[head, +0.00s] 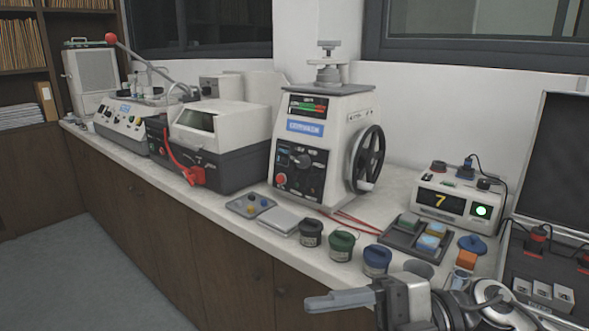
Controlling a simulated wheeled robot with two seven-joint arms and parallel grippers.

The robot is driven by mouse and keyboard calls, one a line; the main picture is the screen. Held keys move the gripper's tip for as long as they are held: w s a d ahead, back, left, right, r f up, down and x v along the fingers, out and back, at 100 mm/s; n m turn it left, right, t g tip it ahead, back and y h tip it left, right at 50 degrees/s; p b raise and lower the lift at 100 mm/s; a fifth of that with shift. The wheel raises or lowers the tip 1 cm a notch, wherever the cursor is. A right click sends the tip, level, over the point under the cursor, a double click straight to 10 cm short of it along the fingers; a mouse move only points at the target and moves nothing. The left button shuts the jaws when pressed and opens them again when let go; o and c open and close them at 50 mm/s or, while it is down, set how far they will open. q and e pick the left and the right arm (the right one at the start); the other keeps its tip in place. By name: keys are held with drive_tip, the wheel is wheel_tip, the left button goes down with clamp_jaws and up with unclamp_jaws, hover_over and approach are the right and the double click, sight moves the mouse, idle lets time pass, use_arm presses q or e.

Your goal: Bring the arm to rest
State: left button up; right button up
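My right gripper (340,300) is at the bottom right, in front of the bench's front edge, with its fingers pointing left. Its arm comes in from the lower right corner. Only one grey finger shape shows clearly, so I cannot tell whether it is open or shut. No object shows at its fingertips. My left gripper is not in view. The mounting press (325,140), a white and grey machine with a black handwheel (367,158), stands upright on the bench behind and above the gripper.
The pale bench top (216,197) carries black, green and blue jars (376,262), a sample tray (402,240), a timer box (450,205) showing 7, and an open dark case (550,262) at right. More machines (215,140) stand left. Floor space (90,270) at lower left is clear.

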drive_tip(key=w+d+f+m+t+h, duration=0.3)
drive_tip(key=w+f+m+t+h, duration=0.15)
drive_tip(key=m+t, duration=0.65)
drive_tip(key=w+d+f+m+t+h, duration=0.3)
drive_tip(key=f+m+t, duration=0.2)
drive_tip(key=m+t, duration=0.65)
drive_tip(key=s+d+f+m+g+h, duration=0.1)
drive_tip(key=s+f+m+g+h, duration=0.2)
drive_tip(key=f, duration=0.6)
drive_tip(key=s+d+f+m+g+h, duration=0.2)
drive_tip(key=s+f+m+g+h, duration=0.2)
drive_tip(key=s+f, duration=0.4)
drive_tip(key=shift+d+f+m+g, duration=0.15)
drive_tip(key=shift+f+m+g, duration=0.3)
drive_tip(key=shift+f+g, duration=0.45)
drive_tip(key=shift+r, duration=0.15)
